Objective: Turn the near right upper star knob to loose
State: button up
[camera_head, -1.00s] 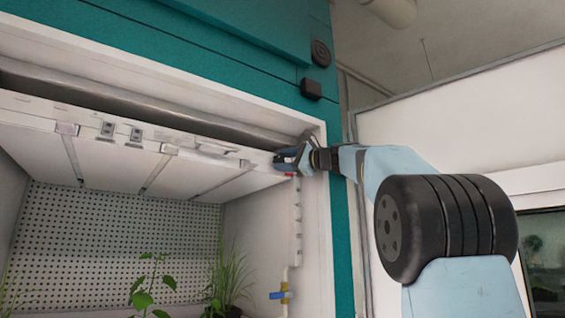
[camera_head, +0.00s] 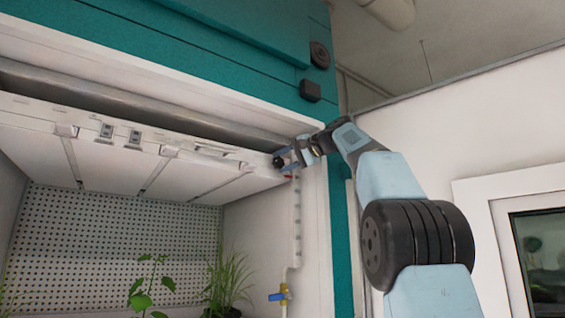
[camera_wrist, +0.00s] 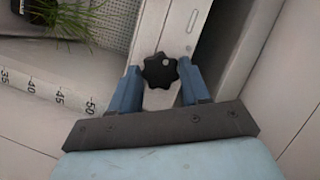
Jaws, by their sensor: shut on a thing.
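The black star knob (camera_head: 279,161) sits at the right front end of the white lamp panel (camera_head: 200,180), high inside the chamber. In the wrist view the knob (camera_wrist: 160,70) shows its lobed face with a small pale dot, between the tips of two blue fingers. My gripper (camera_head: 287,157) reaches it from the right; in the wrist view my gripper (camera_wrist: 159,86) is shut on the knob, one finger at each side. Small gaps seem to show beside the lobes, so the exact contact is hard to see.
The white chamber frame (camera_head: 315,220) stands close right of the knob. Green plants (camera_head: 230,280) stand lower inside. A numbered scale strip (camera_wrist: 45,92) lies left in the wrist view.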

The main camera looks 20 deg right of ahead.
jog(key=shift+a+n+h, duration=0.15)
jog(key=shift+n+h, duration=0.25)
jog(key=shift+n, duration=0.5)
jog(key=shift+r, duration=0.1)
jog(key=o, duration=1.1)
jog(key=shift+c, duration=0.2)
jog(key=shift+s, duration=0.1)
jog(key=v, duration=1.3)
jog(key=shift+s+d+r, duration=0.2)
